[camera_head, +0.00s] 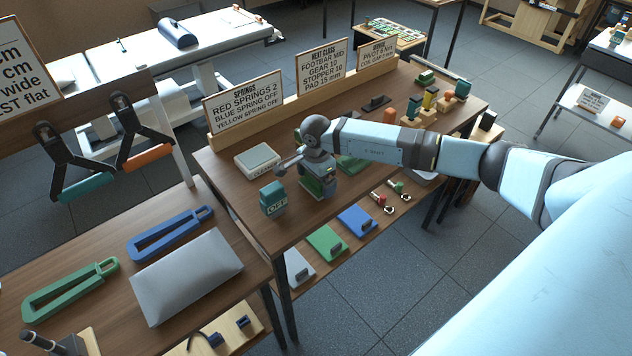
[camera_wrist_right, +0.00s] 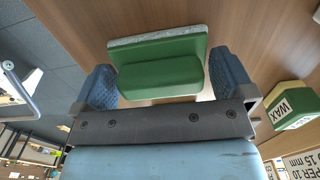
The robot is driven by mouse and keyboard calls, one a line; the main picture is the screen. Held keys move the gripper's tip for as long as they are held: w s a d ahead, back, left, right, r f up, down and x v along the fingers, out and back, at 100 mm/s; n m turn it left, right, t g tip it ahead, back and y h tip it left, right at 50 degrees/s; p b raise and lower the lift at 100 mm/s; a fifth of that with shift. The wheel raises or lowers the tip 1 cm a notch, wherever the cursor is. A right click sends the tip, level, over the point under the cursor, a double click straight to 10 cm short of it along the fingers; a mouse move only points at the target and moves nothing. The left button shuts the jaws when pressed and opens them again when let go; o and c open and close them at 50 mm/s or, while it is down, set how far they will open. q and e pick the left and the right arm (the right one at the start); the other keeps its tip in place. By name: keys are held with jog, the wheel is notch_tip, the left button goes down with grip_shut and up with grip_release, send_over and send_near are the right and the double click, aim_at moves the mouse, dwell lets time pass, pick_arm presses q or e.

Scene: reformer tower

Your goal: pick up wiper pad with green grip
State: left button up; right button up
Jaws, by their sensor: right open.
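The wiper pad with green grip (camera_wrist_right: 160,75) lies on the wooden table in the right wrist view. It has a green body with a raised green grip and a pale pad edge. My right gripper (camera_wrist_right: 164,84) is open, with its blue fingers on either side of the grip. No clear contact shows, and the gripper's body hides the pad's near edge. In the head view my right gripper (camera_head: 317,178) points down at the table, and little of the pad can be made out there. My left gripper is not in view.
A green and yellow block marked WAX (camera_wrist_right: 292,105) stands close to the right finger in the wrist view. A teal block marked OFF (camera_head: 272,200) and a pale box (camera_head: 257,159) stand left of the gripper. Upright signs (camera_head: 245,108) line the table's back edge.

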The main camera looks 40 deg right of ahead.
jog(key=c, duration=0.7)
jog(key=shift+r, duration=0.1)
jog(key=shift+r, duration=0.55)
notch_tip(320, 180, up, 19)
jog(key=shift+f+b, duration=0.1)
jog(key=shift+b, duration=0.8)
